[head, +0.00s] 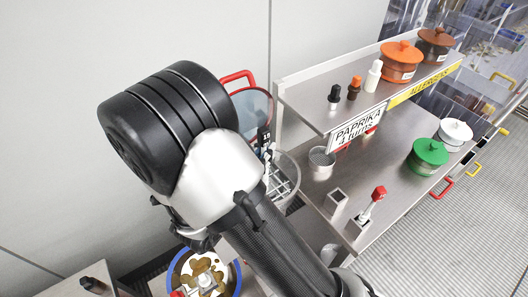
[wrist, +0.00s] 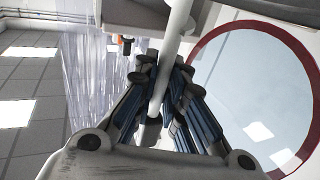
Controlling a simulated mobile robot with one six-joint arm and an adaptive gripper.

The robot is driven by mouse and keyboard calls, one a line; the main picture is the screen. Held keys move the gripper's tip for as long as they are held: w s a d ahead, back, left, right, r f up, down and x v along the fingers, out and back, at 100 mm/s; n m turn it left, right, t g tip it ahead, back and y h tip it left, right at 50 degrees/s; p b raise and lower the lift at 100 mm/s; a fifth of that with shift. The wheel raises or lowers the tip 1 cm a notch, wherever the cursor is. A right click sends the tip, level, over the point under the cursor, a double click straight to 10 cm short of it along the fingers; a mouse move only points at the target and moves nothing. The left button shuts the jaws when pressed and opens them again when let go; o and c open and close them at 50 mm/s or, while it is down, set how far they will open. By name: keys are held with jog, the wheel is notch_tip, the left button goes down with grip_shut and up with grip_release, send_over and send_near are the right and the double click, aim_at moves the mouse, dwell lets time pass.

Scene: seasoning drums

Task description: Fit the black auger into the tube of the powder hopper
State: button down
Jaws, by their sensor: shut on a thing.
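My gripper (wrist: 160,78) is shut around a pale grey rod (wrist: 180,22) in the wrist view. The rod runs from the top edge down between the fingers. I cannot tell whether it belongs to the black auger; no black screw shape shows clearly. A large clear round vessel with a dark red rim (wrist: 296,42), possibly the powder hopper, fills the right of the wrist view, beside the gripper. In the head view, a clear vessel with a red handle (head: 237,77) stands behind my arm. Its tube is not clearly visible. My arm hides the gripper there.
A steel shelf (head: 322,120) holds small black, orange and white capped items and two lidded pots (head: 400,62). Below, the counter (head: 392,187) carries a green pot (head: 428,156), a white pot (head: 455,133), a metal cup (head: 321,161) and a red-topped tool (head: 378,194).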

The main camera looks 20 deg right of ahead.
jog(key=shift+f+b, duration=2.35)
jog(key=shift+f, duration=0.65)
jog(key=c, duration=1.6)
grip_release()
jog(key=v, duration=1.2)
jog(key=shift+s, duration=0.1)
